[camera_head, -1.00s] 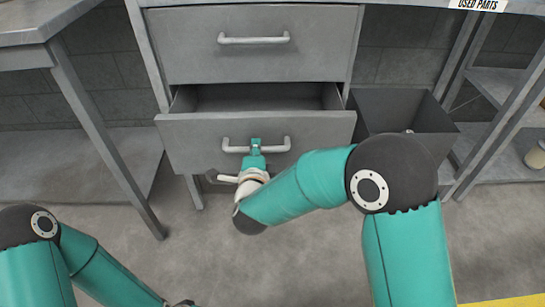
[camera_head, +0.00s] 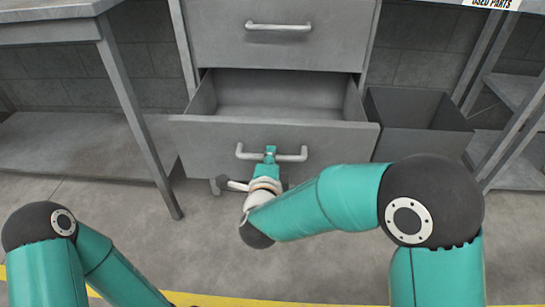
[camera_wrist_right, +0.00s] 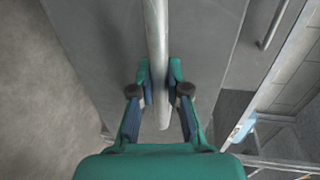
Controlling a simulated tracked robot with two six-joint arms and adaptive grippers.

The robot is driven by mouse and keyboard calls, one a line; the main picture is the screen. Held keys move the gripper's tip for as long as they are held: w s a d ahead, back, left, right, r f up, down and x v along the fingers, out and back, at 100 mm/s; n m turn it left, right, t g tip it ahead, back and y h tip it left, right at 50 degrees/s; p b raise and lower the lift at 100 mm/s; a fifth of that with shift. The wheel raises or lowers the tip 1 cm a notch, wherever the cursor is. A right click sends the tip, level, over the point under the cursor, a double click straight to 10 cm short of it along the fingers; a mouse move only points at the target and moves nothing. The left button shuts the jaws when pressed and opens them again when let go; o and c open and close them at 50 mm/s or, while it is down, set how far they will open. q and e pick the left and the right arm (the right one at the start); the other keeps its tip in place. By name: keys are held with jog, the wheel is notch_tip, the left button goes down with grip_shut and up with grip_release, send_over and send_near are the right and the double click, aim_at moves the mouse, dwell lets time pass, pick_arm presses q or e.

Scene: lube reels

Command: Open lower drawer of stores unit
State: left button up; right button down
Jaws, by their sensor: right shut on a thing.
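The grey stores unit has an upper drawer (camera_head: 277,45), which is closed, and a lower drawer (camera_head: 215,143), which stands well open with its empty-looking inside showing. The lower drawer's pale bar handle (camera_head: 291,157) runs across its front. My right gripper (camera_head: 270,154) is shut on this handle near its middle. In the right wrist view, the two fingers of the right gripper (camera_wrist_right: 160,85) lie on both sides of the handle (camera_wrist_right: 157,40). My left arm shows at the lower left, but its gripper is out of the picture.
A dark open bin (camera_head: 418,115) stands right of the drawer. A grey bench (camera_head: 60,30) with a leg stands at the left. A shelf rack (camera_head: 510,160) is at the right. The floor in front is clear, with a yellow line (camera_head: 240,301).

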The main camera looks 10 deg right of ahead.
jog(key=shift+s+a+f+y, duration=0.1)
jog(key=shift+a+f+y, duration=0.1)
jog(key=shift+a+y, duration=0.15)
jog(key=c, duration=1.1)
grip_release()
jog(key=shift+c, duration=0.2)
jog(key=shift+d+r, duration=0.1)
jog(key=shift+d, duration=0.05)
jog(key=v, duration=1.1)
jog(key=shift+s+a, duration=0.2)
jog(key=shift+s, duration=0.15)
jog(key=shift+r, duration=0.1)
